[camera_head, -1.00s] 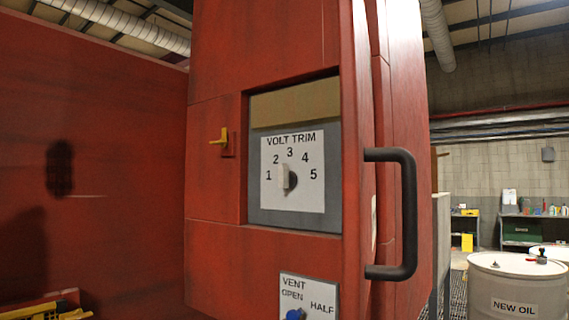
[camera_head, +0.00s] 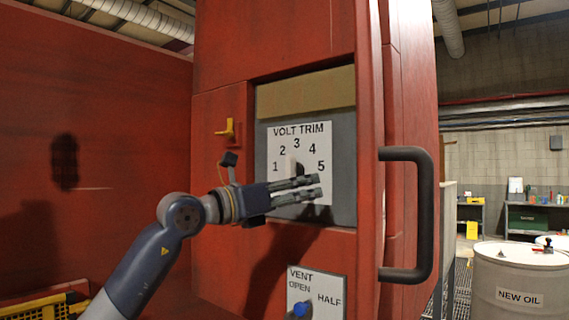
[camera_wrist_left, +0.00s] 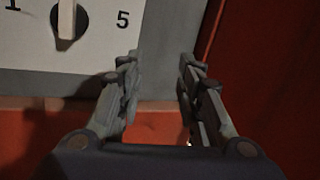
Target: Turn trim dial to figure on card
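The trim dial is a pale bar-shaped knob (camera_head: 293,166) on a white plate (camera_head: 318,134) marked VOLT TRIM, with figures 1 to 5 around it. The bar stands roughly upright in the left wrist view (camera_wrist_left: 67,18); the exact figure it points to is hard to tell. My left gripper (camera_head: 318,186) is in front of the plate's lower right, below and right of the knob. In the left wrist view its two fingers (camera_wrist_left: 160,65) are apart with nothing between them. It partly covers the plate in the head view. I see no separate figure card. My right gripper is out of view.
The dial sits in a recess of a red cabinet. A black bar handle (camera_head: 417,215) stands out to the right. A yellow lever (camera_head: 226,128) is on the left, and a VENT plate (camera_head: 320,292) with a blue knob (camera_head: 301,309) is below.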

